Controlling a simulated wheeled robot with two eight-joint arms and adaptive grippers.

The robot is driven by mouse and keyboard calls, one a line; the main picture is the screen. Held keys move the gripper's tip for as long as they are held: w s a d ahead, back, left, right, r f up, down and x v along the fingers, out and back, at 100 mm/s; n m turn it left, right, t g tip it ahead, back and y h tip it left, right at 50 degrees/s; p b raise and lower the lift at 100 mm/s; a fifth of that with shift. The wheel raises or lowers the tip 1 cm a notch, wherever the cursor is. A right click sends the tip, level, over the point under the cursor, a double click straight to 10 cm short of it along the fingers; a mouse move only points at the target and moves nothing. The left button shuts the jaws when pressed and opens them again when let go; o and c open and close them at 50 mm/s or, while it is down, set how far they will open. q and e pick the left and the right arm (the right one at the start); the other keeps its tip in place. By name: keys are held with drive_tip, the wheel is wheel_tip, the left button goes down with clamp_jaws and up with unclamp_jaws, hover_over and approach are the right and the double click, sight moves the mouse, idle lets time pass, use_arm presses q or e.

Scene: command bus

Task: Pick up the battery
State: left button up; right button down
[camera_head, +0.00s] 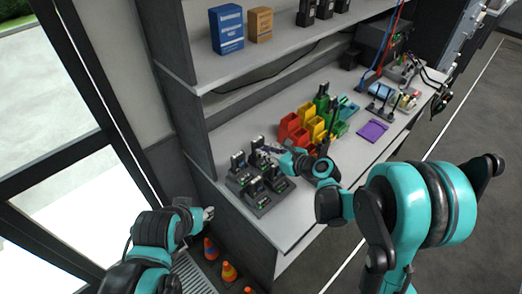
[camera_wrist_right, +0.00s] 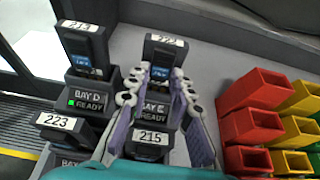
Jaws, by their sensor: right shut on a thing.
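Several dark batteries with white number labels stand upright in a group of charger bays (camera_head: 257,190) on the counter. In the right wrist view, the battery (camera_wrist_right: 164,52) in the bay marked BAY E READY (camera_wrist_right: 154,108) is between the fingers of my right gripper (camera_wrist_right: 161,80), which is shut on it. The battery still appears to be at its bay. Nearer batteries are labelled 223 (camera_wrist_right: 57,122) and 215 (camera_wrist_right: 151,136); another stands at BAY D (camera_wrist_right: 80,45). In the head view my right gripper (camera_head: 272,149) is at the far bays. My left gripper (camera_head: 208,214) is low beside the counter's front, its fingers too small to judge.
Red (camera_head: 289,127), yellow and green bins stand right of the chargers. A purple pad (camera_head: 373,130) lies farther right. A shelf (camera_head: 290,52) with blue and orange boxes overhangs the counter. Small orange cones (camera_head: 229,271) stand on the floor below.

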drive_tip(key=shift+r+p, duration=0.35)
drive_tip(key=shift+r, duration=0.2)
use_arm(q)
wheel_tip(320, 180, up, 6)
drive_tip(key=p, duration=0.5)
use_arm(e)
drive_tip(key=s+d+r, duration=0.6)
drive_tip(key=d+r, duration=0.3)
drive_tip(key=r, duration=0.1)
drive_tip(key=shift+s+d, duration=0.2)
drive_tip(key=shift+d, duration=0.2)
drive_tip(key=shift+f, duration=0.1)
